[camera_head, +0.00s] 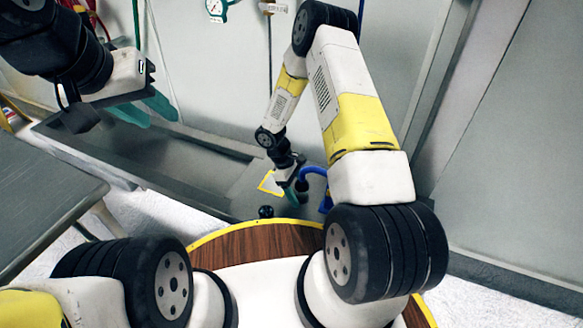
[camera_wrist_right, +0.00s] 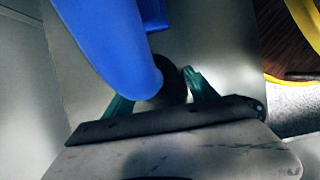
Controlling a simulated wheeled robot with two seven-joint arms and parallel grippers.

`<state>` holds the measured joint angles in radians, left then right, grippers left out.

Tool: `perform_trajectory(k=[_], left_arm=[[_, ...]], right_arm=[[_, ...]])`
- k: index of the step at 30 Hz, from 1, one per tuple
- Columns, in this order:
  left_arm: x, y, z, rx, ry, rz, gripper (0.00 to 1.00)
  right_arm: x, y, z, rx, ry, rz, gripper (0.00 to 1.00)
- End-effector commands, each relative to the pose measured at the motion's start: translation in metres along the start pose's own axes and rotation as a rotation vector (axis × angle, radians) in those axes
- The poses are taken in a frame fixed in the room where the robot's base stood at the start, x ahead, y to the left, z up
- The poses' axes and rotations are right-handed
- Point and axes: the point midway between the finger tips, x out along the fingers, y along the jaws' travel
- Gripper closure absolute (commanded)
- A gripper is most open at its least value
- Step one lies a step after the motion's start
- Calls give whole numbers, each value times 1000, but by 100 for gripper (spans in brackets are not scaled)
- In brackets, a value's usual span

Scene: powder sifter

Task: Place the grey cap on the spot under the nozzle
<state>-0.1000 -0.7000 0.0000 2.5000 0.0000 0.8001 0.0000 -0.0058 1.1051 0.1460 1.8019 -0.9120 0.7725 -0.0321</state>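A dark round piece, which looks like the cap (camera_wrist_right: 172,78), sits beneath the end of the blue nozzle (camera_wrist_right: 125,45) in the right wrist view. The nozzle hides part of it. The two teal fingers of my right gripper (camera_wrist_right: 160,96) stand on either side of it; the right finger's tip meets its edge, and the left tip is hidden by the nozzle. In the head view my right gripper (camera_head: 295,190) is low, beside the blue nozzle (camera_head: 315,171). The spot under the nozzle is hidden. My left gripper (camera_head: 147,108) is empty, its fingers apart, at the upper left.
A grey table (camera_head: 40,215) stands at the left. A grey trough (camera_head: 130,160) runs along the back wall. A gauge (camera_head: 215,6) hangs at the top.

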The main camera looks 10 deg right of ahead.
Motion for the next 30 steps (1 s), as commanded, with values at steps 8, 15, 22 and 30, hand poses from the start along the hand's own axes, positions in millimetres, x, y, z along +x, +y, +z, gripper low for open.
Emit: perform_trajectory(k=[8,15,22,30], left_arm=[[0,0,0,0,0,0,64],[0,0,0,0,0,0,64],[0,0,0,0,0,0,64],[0,0,0,0,0,0,64]], right_arm=[[-2,0,1,0,1,0,34],[-39,1,1,2,3,3,34],[-88,1,0,1,3,4,34],[-121,0,1,1,2,1,34]])
